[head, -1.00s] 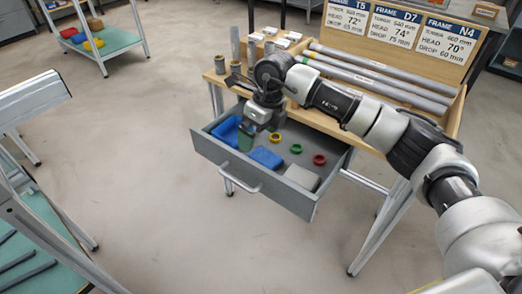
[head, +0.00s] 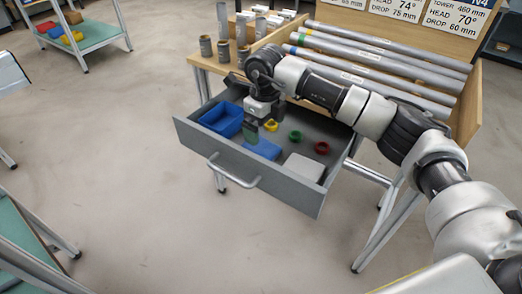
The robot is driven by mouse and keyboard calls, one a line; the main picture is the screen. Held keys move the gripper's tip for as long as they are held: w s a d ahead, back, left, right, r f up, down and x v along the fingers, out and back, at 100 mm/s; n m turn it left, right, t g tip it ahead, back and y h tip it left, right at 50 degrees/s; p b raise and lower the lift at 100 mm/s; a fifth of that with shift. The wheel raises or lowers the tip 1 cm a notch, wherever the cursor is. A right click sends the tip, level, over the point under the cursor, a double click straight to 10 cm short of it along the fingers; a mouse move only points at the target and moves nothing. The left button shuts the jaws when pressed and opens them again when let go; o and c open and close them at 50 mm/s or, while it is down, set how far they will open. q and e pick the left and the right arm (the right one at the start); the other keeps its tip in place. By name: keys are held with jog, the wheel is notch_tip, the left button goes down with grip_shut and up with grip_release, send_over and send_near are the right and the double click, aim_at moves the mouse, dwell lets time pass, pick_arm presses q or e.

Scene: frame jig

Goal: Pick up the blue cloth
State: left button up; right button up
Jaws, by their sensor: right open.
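The blue cloth (head: 263,150) lies folded and flat in the open grey drawer (head: 236,165), near its front wall. My right gripper (head: 251,132) points down into the drawer. It is open, just behind and left of the cloth, and its fingertips overlap the cloth's upper left edge in the picture. I cannot tell whether they touch it. My left gripper is out of view.
The drawer also holds a blue bin (head: 221,119), yellow (head: 271,125), green (head: 295,135) and red (head: 322,147) rings, and a pale grey block (head: 304,167). Long grey tubes (head: 375,70) lie on the bench above. Floor in front is clear.

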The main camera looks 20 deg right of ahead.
aim_at(263, 147)
notch_tip(263, 147, down, 8)
jog(key=shift+w+a+r+b, duration=0.1)
jog(key=shift+w+a+b, duration=0.05)
jog(key=shift+b, duration=0.3)
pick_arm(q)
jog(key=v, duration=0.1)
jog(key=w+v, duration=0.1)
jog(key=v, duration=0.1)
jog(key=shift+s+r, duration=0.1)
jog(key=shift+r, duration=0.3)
pick_arm(e)
jog(key=c, duration=0.9)
